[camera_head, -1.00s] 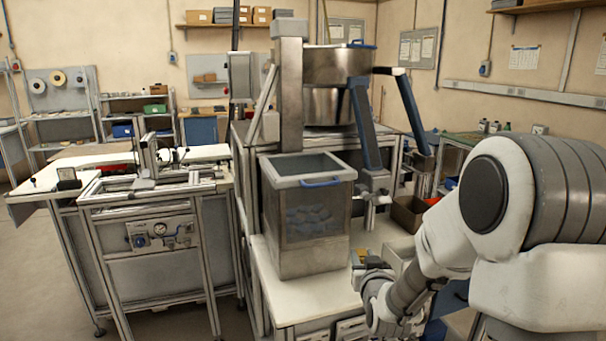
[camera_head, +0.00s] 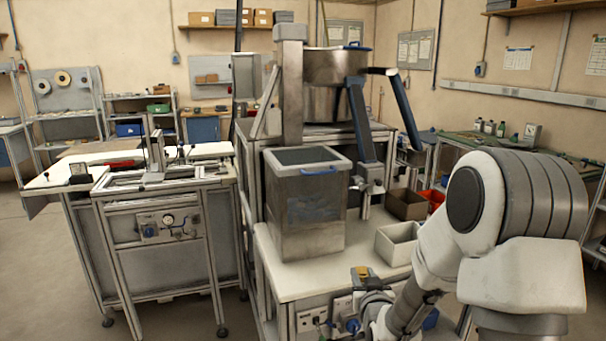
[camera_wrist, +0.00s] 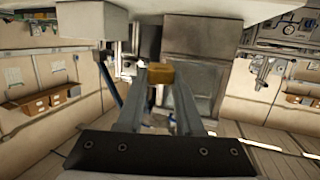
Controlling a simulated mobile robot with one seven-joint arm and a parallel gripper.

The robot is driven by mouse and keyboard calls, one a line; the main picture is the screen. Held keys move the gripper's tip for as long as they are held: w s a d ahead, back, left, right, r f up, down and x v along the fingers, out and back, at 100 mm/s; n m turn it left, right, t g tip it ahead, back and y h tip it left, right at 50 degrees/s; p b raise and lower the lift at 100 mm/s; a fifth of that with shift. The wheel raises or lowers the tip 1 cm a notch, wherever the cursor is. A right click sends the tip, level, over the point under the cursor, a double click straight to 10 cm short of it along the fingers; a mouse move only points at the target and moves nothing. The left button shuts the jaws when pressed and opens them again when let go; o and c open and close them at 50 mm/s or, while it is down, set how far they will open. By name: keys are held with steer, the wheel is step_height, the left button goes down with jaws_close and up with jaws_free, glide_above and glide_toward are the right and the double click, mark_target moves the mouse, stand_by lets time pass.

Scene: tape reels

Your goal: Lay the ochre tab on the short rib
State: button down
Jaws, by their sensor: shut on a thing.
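The ochre tab (camera_wrist: 160,84) is between the fingertips of my gripper (camera_wrist: 160,72) in the wrist view, and the fingers are shut on it. In the head view the tab shows as a small yellow-ochre patch (camera_head: 363,271) at the end of my gripper (camera_head: 362,275), in front of the near edge of the white-topped bench (camera_head: 305,280). I cannot make out a short rib in either view.
A steel bin (camera_head: 305,225) with a blue handle stands on the bench. A framed workstation (camera_head: 165,230) stands at left. Open floor lies at lower left.

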steer(key=s+f, duration=0.5)
steer(key=f, duration=0.4)
steer(key=f, duration=0.3)
steer(key=shift+s+d, duration=0.1)
steer(key=shift+s, duration=0.2)
